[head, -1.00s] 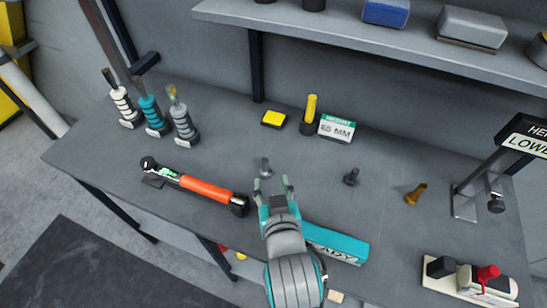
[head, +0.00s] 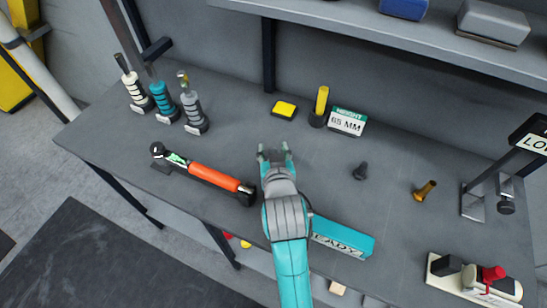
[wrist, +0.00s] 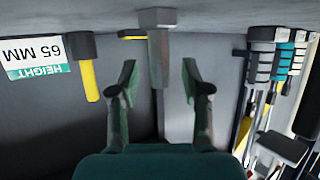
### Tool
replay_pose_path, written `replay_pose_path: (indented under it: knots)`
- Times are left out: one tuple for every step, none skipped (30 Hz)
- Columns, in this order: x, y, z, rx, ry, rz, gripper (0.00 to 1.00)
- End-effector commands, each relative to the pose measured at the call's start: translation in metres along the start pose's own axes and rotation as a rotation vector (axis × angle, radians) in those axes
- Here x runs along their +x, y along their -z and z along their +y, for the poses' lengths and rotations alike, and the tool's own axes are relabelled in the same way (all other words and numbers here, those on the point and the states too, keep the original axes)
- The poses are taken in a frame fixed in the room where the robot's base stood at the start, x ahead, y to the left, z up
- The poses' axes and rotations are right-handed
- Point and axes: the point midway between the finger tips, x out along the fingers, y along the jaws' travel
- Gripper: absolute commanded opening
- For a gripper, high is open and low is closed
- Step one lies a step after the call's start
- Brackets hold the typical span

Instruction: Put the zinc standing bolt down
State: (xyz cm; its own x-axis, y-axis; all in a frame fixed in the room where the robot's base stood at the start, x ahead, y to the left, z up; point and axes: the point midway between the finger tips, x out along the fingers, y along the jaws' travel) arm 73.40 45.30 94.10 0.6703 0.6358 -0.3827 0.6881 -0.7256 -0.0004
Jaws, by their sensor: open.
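The zinc bolt (wrist: 158,62) shows in the wrist view as a grey hex bolt. That view is upside down, with the bolt's wide head at the picture top and its shank pointing down the picture, so it stands on its head. My gripper (wrist: 158,65) is open, with one finger on each side of the bolt and visible gaps between. How far ahead of the fingertips the bolt stands is hard to tell. In the head view my gripper (head: 275,150) is low over the mid-table and the bolt cannot be made out there.
A dark bolt (head: 360,171) and a brass bolt (head: 425,190) are to the right. An orange-handled torque wrench (head: 205,176) lies left, a teal box (head: 342,238) in front.

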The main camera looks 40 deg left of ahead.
Motion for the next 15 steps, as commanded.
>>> replay_pose_path:
  knots:
    - [0.0013, -0.0001, 0.0001, 0.000, 0.000, 0.000, 0.48]
    - [0.0015, -0.0002, 0.0001, 0.000, 0.000, 0.000, 0.48]
    - [0.0015, -0.0002, 0.0001, 0.000, 0.000, 0.000, 0.48]
    - [0.0014, -0.0003, 0.0001, 0.000, 0.000, 0.000, 0.48]
    - [0.0013, -0.0003, 0.0001, 0.000, 0.000, 0.000, 0.48]
    - [0.0013, -0.0003, 0.0001, 0.000, 0.000, 0.000, 0.48]
    - [0.0012, -0.0003, 0.0001, 0.000, 0.000, 0.000, 0.45]
    - [0.0012, -0.0003, 0.0001, 0.000, 0.000, 0.000, 0.38]
    - [0.0012, -0.0003, 0.0002, 0.000, 0.000, 0.000, 0.28]
    - [0.0011, -0.0003, 0.0002, 0.000, 0.000, 0.000, 0.20]
    - [0.0011, -0.0003, 0.0002, 0.000, 0.000, 0.000, 0.13]
    - [0.0011, -0.0003, 0.0002, 0.000, 0.000, 0.000, 0.03]
    - [0.0011, -0.0003, 0.0001, 0.000, 0.000, 0.000, 0.00]
    - [0.0011, -0.0003, 0.0001, 0.000, 0.000, 0.000, 0.00]
    - [0.0011, -0.0004, 0.0001, 0.000, 0.000, 0.000, 0.00]
